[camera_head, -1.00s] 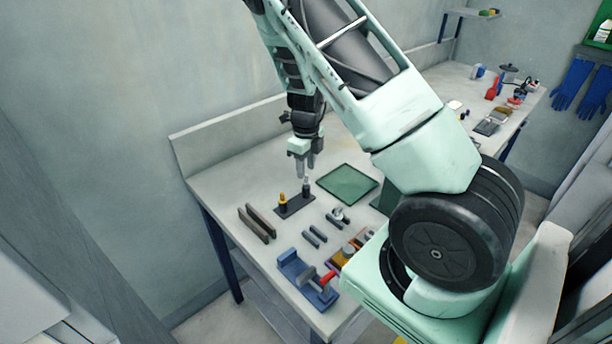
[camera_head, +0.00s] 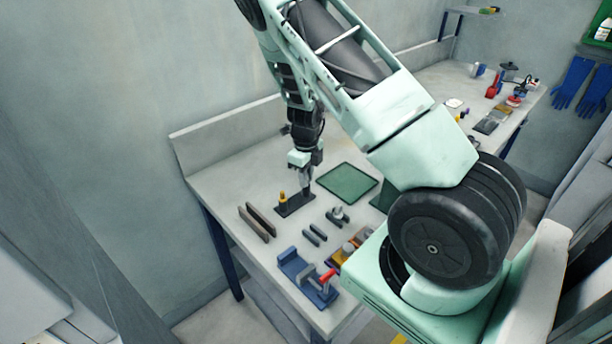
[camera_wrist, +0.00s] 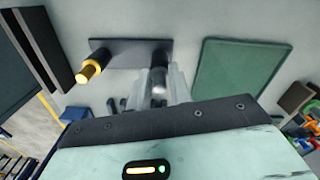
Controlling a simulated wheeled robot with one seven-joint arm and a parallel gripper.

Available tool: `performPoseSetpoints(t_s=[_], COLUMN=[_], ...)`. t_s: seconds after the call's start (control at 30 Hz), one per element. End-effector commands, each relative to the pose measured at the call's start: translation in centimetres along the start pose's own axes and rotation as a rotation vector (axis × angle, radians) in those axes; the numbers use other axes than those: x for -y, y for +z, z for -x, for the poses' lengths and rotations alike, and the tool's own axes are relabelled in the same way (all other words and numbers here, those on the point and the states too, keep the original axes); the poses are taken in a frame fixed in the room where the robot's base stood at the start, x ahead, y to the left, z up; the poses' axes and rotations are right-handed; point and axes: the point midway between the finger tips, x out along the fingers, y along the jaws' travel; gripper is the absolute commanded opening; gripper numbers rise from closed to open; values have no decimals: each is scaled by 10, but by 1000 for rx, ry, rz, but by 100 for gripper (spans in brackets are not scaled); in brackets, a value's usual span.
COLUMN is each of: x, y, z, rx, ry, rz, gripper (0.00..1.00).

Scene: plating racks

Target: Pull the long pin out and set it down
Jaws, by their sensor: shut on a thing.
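A dark rack plate (camera_head: 292,207) lies on the bench with two upright posts on it. It also shows in the wrist view (camera_wrist: 125,52). At its left end stands a brass-topped pin (camera_head: 283,197), also in the wrist view (camera_wrist: 90,69). At its right end is a grey pin (camera_wrist: 159,76). My gripper (camera_head: 306,187) points down over that right end and is shut on the grey pin, with the fingers (camera_wrist: 160,88) on either side of it. The fingers hide much of the pin. The pin appears to be still at the plate; its lower end is hard to see.
A green mat (camera_head: 347,183) lies flat and empty right of the rack. Two dark bars (camera_head: 257,222) lie to the left. Smaller grey bars (camera_head: 314,235), a blue vise-like fixture with a red handle (camera_head: 307,277) and a small tray of parts (camera_head: 350,252) are nearer the front.

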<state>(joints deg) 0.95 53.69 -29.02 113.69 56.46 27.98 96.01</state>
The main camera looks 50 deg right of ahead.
Motion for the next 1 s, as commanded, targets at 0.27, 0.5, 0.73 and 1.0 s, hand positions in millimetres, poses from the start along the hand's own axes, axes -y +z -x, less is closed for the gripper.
performPoseSetpoints(t_s=[0.27,0.5,0.73,1.0], x=[1,0,0,0], y=[0,0,0,0], z=[2,6,6,11], rx=[2,1,0,0], ry=[0,-1,0,0], rz=[112,285,302,301], gripper=[0,0,0,0])
